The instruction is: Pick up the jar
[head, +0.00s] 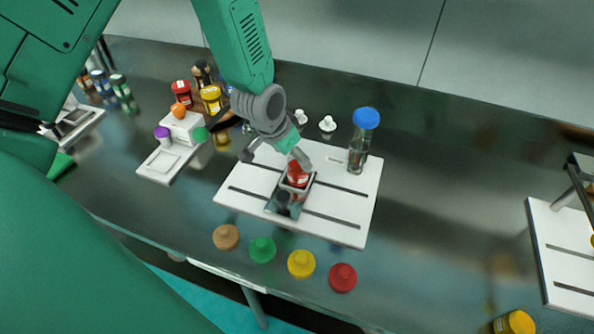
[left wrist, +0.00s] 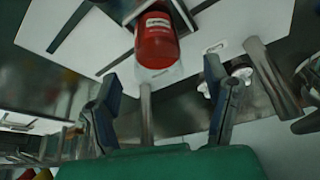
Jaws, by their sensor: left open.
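A red jar (head: 297,175) with a white label stands in a small tray (head: 271,207) on the white slotted board. A dark bottle or jar (head: 283,199) is in front of it in the same tray. My left gripper (head: 276,157) is just behind and above the red jar, its fingers spread. In the left wrist view the red jar (left wrist: 156,42) lies beyond the open fingertips (left wrist: 163,90), and nothing is held between them. The jar's upper part is partly hidden by a finger in the head view. My right gripper does not show.
A clear bottle with a blue cap (head: 365,130) stands on the board (head: 340,216), right of my gripper. Other jars (head: 211,99) stand at the back left by a scale (head: 165,163). Several coloured knobs (head: 301,264) line the front edge.

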